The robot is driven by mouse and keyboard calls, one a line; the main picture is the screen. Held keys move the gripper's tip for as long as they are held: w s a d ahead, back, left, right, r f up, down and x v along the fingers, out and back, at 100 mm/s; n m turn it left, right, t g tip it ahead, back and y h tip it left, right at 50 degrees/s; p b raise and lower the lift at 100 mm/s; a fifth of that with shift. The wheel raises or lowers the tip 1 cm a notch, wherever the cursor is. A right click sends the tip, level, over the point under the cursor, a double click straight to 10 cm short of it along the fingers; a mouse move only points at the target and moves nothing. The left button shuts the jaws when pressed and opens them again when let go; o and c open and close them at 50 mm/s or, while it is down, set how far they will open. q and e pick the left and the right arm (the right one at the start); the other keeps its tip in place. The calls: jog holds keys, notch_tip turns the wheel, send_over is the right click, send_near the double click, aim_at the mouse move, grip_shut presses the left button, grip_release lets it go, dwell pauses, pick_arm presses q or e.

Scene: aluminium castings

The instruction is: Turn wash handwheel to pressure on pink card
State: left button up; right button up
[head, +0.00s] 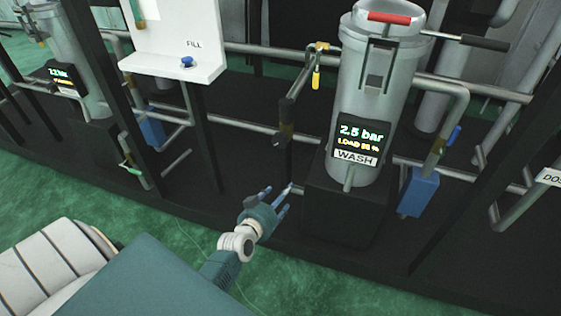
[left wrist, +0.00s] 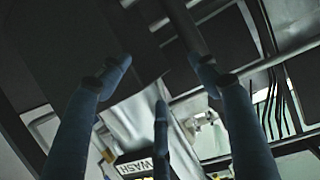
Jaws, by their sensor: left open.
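The wash vessel (head: 372,100) is a grey cylinder with a display (head: 361,140) reading 2.5 bar and a load line, above a WASH label (head: 355,158). The label also shows in the left wrist view (left wrist: 142,167). I cannot make out a handwheel or a pink card in either view. My left gripper (head: 278,192) is open and empty, low in front of the rig, left of the vessel's black plinth (head: 335,215). Its blue fingers are spread in the left wrist view (left wrist: 160,80). My right gripper is not in view.
A yellow-handled valve (head: 316,78) and pipes stand left of the vessel. A blue box (head: 418,192) and a blue lever (head: 452,136) are on its right. A white FILL panel (head: 175,40) with a blue knob stands left. Green floor (head: 180,245) is open in front.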

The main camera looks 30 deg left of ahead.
pick_arm(q)
jog(key=w+a+r+t+y+b, duration=0.1)
jog(key=w+a+r+t+b, duration=0.15)
jog(key=a+r+b, duration=0.2)
jog(key=n+t+y+b, duration=0.1)
jog(key=b, duration=0.1)
send_near(279, 142)
jog(key=b+x, duration=0.1)
jog(key=x, duration=0.4)
jog(key=shift+w, duration=0.35)
jog(key=b+x, duration=0.1)
jog(key=x, duration=0.3)
jog(key=shift+w+a+r, duration=0.1)
jog(key=shift+w+a, duration=0.1)
jog(key=shift+w, duration=0.5)
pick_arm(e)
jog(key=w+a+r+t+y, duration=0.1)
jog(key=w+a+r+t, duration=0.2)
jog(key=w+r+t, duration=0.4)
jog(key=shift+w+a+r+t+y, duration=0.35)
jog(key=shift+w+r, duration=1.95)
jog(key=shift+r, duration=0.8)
pick_arm(q)
jog(key=shift+a+r, duration=0.1)
jog(key=shift+r, duration=0.05)
jog(key=c, duration=1.2)
